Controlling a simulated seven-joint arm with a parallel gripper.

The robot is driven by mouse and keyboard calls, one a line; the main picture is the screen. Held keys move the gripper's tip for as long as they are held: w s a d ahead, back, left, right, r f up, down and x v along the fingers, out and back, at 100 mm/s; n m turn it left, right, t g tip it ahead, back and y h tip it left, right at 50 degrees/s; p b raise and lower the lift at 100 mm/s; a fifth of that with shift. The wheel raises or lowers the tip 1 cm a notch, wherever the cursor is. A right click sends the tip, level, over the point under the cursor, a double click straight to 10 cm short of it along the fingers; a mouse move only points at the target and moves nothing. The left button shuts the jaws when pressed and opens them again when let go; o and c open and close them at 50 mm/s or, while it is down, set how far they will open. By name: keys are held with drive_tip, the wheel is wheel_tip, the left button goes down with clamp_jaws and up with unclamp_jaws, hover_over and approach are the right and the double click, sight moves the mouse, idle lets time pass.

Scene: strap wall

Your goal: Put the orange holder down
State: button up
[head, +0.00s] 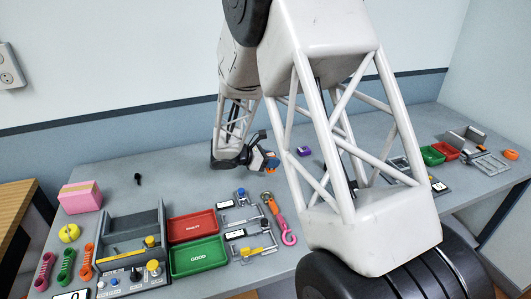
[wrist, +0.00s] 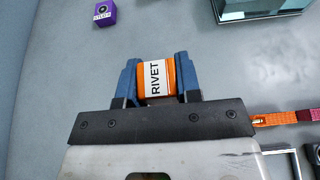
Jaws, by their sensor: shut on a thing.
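The orange holder (wrist: 171,75), a block with a white label reading RIVET, sits between the two blue fingers of my gripper (wrist: 156,76) in the wrist view. The fingers are shut on its sides. In the head view my gripper (head: 268,161) is over the middle back of the grey table, with a bit of the orange holder (head: 272,167) showing at its tip. I cannot tell whether the holder touches the table.
A purple labelled block (wrist: 104,13) lies on the table; it also shows in the head view (head: 304,151). A red tray (head: 194,227), a green tray (head: 198,256) and a pink-and-orange strap (head: 279,217) lie nearer. Bare table (head: 185,180) is left of my gripper.

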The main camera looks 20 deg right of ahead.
drive_tip(key=w, duration=0.4)
drive_tip(key=w+d, duration=0.1)
drive_tip(key=w, duration=0.3)
drive_tip(key=w+d+f, duration=0.1)
drive_tip(key=w, duration=0.3)
drive_tip(key=shift+f, duration=0.1)
drive_tip(key=shift+f, duration=1.7)
drive_tip(key=shift+f, duration=0.1)
drive_tip(key=o, duration=1)
drive_tip(key=shift+a, duration=0.1)
drive_tip(key=v, duration=1.2)
